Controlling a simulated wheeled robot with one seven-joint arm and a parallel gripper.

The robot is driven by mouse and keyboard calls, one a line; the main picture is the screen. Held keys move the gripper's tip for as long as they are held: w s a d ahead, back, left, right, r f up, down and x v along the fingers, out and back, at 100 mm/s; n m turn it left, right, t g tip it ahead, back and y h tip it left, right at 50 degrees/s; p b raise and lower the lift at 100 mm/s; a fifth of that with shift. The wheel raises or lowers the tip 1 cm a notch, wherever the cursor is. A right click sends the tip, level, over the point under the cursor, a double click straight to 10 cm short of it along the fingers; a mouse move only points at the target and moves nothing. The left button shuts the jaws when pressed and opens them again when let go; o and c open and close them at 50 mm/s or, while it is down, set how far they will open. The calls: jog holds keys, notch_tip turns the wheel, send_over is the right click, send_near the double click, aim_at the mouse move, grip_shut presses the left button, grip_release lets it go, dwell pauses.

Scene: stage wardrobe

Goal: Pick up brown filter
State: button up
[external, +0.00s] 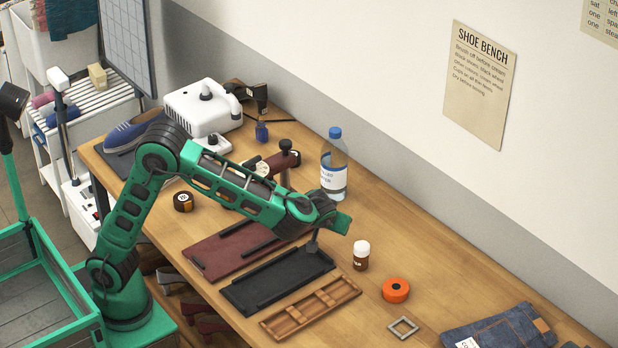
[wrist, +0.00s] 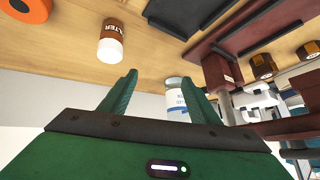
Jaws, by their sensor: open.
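The brown filter is a small brown bottle (external: 361,259) with a white cap, standing upright on the bench right of my gripper. In the wrist view the brown filter (wrist: 113,45) shows its label, up and left of the fingers and apart from them. My gripper (external: 340,222) is above the bench, beyond the black tray. In the wrist view its two green fingers (wrist: 162,88) are spread with nothing held between them.
A clear water bottle (external: 334,170) with a blue cap stands behind my gripper. A black tray (external: 277,279), a maroon tray (external: 220,252) and a wooden rack (external: 311,308) lie in front. An orange tape roll (external: 395,290) and a square metal frame (external: 403,327) lie right of the filter.

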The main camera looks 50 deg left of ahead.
aim_at(359, 257)
jog(key=w+d+r+n+t+y, duration=0.1)
jog(key=d+n+t+y, duration=0.25)
jog(key=d, duration=0.65)
jog(key=shift+m+t, duration=0.35)
jog(key=shift+t, duration=0.1)
jog(key=f, duration=0.9)
jog(key=shift+w+a, duration=0.15)
jog(key=shift+a, duration=0.05)
jog(key=shift+h, duration=0.25)
jog(key=x, duration=0.5)
jog(key=shift+w+a+f, duration=0.1)
jog(key=shift+w+f, duration=0.05)
jog(key=shift+x, duration=2.6)
jog(key=shift+w, duration=0.15)
jog(key=shift+c, duration=0.5)
jog(key=c, duration=1.1)
jog(key=shift+o, duration=0.2)
